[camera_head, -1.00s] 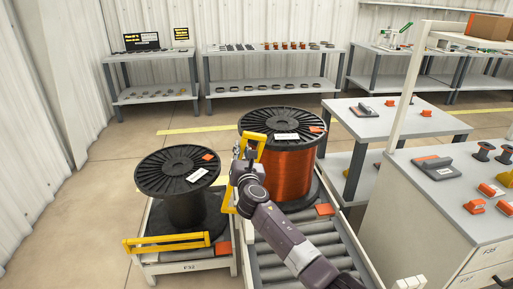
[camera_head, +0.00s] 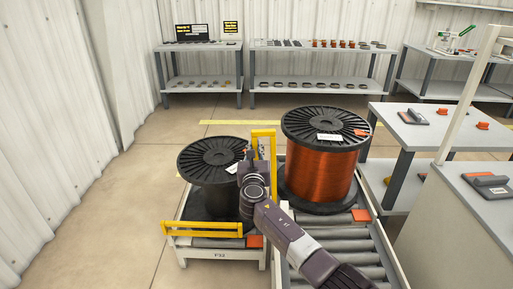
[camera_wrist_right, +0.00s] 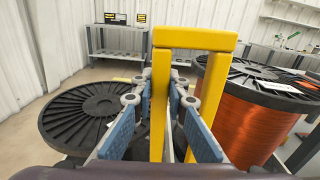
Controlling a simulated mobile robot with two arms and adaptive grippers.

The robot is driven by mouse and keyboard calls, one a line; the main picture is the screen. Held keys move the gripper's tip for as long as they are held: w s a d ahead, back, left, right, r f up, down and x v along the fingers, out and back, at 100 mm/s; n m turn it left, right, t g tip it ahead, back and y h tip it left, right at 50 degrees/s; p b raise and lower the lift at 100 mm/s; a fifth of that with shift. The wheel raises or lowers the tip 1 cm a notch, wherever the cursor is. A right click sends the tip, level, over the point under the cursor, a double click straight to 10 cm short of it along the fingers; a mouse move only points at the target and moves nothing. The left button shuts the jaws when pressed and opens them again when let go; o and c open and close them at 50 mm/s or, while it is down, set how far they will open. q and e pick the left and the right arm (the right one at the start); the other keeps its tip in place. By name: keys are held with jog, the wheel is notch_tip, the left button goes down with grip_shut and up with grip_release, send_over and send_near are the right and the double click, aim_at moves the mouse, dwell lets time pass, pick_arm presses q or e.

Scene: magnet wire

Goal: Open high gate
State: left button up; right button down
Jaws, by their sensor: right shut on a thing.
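The high gate (camera_head: 263,134) is a tall yellow frame standing upright between the black spool (camera_head: 212,158) and the copper-wire spool (camera_head: 320,160). My right gripper (camera_head: 248,168) is at the gate's left upright. In the right wrist view, the blue-padded fingers (camera_wrist_right: 158,115) are shut around the yellow upright (camera_wrist_right: 157,95), below the top bar. The lower part of the gate is partly hidden by my arm in the head view. My left gripper is not in view.
A low yellow gate (camera_head: 203,231) crosses the front of the cart (camera_head: 222,254) bearing the black spool. The copper spool stands on a roller conveyor (camera_head: 345,245). A grey worktable (camera_head: 430,130) stands at right. Floor at the left is clear.

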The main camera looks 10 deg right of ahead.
jog(key=c, duration=1.9)
grip_release()
jog(key=shift+v, duration=6)
jog(key=shift+f, duration=0.1)
